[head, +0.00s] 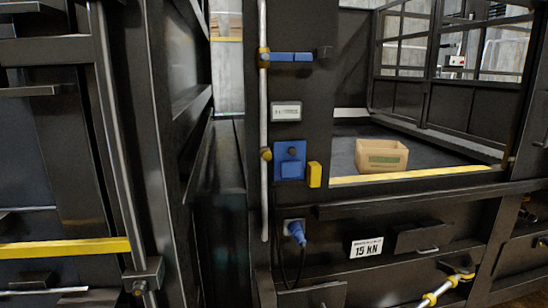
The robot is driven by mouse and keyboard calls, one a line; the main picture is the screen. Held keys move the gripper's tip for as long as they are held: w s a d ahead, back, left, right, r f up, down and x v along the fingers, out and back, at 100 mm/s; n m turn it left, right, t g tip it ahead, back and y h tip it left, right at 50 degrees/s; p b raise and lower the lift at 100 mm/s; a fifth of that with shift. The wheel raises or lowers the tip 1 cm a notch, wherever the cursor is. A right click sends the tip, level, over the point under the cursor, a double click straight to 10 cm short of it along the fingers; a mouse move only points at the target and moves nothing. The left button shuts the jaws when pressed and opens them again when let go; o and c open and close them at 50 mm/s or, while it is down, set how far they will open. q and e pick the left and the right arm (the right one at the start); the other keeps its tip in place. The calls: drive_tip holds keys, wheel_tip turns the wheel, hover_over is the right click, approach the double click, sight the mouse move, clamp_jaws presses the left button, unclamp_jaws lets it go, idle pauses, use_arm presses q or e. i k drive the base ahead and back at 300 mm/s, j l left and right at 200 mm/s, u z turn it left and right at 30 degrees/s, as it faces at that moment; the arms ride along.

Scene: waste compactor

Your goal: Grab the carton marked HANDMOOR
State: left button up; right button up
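A small tan carton (382,158) sits on the dark floor of the compactor chamber, right of the picture's middle. It stands upright just behind the yellow front sill and looks open at the top. A greenish label is on its front face, but its lettering is too small to read. Neither of my grippers shows in this view, and nothing is touching the carton.
A yellow-edged sill (420,175) runs along the chamber's front. A dark post with a blue switch box (290,160), a yellow block (314,175) and a vertical rod (263,110) stands left of the opening. A "15 KN" plate (366,247) is below. The chamber floor around the carton is clear.

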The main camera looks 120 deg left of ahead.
sight(372, 156)
drive_tip(key=u, duration=3.45)
drive_tip(key=i+l+z, duration=0.15)
drive_tip(key=z, duration=0.95)
drive_tip(key=i, duration=2.3)
drive_tip(key=j+u, duration=0.05)
